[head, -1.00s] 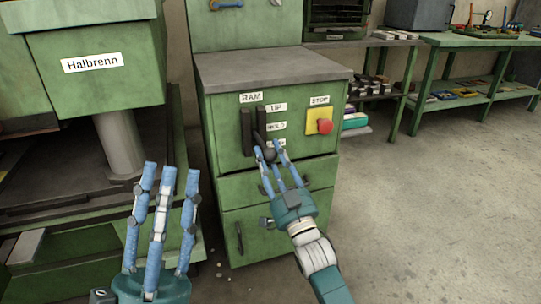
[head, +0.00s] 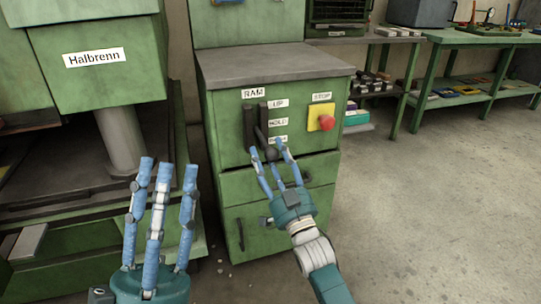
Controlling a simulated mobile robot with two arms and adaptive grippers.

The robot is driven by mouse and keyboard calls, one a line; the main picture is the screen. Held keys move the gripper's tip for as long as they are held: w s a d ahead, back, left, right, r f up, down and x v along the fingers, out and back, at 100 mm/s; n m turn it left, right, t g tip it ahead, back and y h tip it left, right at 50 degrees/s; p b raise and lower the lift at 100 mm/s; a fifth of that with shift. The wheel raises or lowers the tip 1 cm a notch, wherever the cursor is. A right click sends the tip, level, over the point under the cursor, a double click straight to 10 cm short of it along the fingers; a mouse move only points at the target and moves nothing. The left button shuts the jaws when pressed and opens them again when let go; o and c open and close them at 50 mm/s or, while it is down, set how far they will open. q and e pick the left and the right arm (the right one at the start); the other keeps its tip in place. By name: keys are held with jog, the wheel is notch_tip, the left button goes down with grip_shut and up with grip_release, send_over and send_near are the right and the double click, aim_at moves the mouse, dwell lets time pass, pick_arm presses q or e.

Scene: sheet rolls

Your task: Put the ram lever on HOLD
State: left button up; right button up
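The ram lever (head: 263,119) is a dark bar with a round knob, beside a black slot plate on the green cabinet's front. My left gripper (head: 162,178) is open and empty at lower left, away from the cabinet.
A red STOP button (head: 326,123) on a yellow plate sits right of the lever. A green press marked Halbrenn (head: 95,58) stands at left. Green benches (head: 440,40) with tools stand at back right. The floor (head: 430,200) at right is clear.

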jog(key=shift+d, duration=0.15)
jog(key=shift+s+d+f, duration=0.1)
jog(key=shift+s+d, duration=0.05)
jog(key=shift+s, duration=0.1)
jog(key=v, duration=1.1)
jog(key=shift+s, duration=0.15)
